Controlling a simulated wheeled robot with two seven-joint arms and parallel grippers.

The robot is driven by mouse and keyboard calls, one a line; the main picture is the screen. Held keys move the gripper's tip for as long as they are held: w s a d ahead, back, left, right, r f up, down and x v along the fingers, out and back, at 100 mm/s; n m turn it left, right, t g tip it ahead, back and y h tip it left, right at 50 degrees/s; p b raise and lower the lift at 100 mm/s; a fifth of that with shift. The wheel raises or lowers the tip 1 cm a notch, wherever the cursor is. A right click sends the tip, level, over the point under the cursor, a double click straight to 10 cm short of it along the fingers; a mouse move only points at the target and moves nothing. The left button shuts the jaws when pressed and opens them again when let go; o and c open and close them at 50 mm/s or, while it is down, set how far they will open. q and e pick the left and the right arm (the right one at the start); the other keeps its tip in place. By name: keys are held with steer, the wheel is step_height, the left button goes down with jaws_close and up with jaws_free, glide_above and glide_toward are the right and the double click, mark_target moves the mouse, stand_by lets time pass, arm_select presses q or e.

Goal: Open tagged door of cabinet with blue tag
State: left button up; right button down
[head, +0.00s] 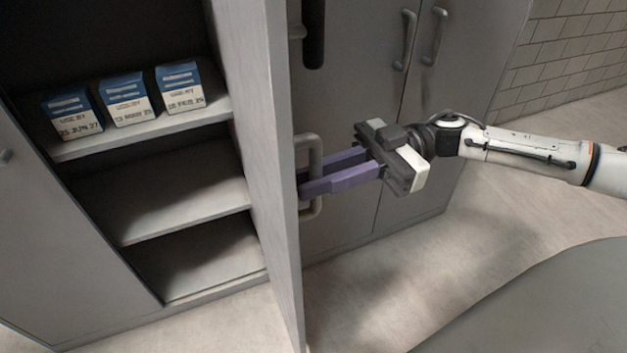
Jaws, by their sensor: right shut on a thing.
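A grey cabinet on the left has its door (262,180) standing wide open, edge toward me. The door's bar handle (315,147) is on its right face. My right gripper (306,187) comes in from the right and is shut on the handle with its purple fingers. No blue tag shows in this view. My left gripper is not in view.
Inside the cabinet, three blue-and-white boxes (127,99) with printed dates stand on the upper shelf (150,136); the lower shelf (170,208) is empty. A second grey cabinet (440,110) with two bar handles stands behind my right arm. Floor is clear at the lower middle.

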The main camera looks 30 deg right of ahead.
steer(key=shift+f, duration=0.15)
steer(key=c, duration=1.7)
jaws_free()
steer(key=shift+d, duration=0.15)
steer(key=shift+s+d+b, duration=0.2)
steer(key=shift+d+b, duration=0.15)
steer(key=shift+d, duration=2.2)
steer(key=shift+s+d+b, duration=0.2)
steer(key=shift+d+b, duration=0.15)
steer(key=shift+d, duration=2.15)
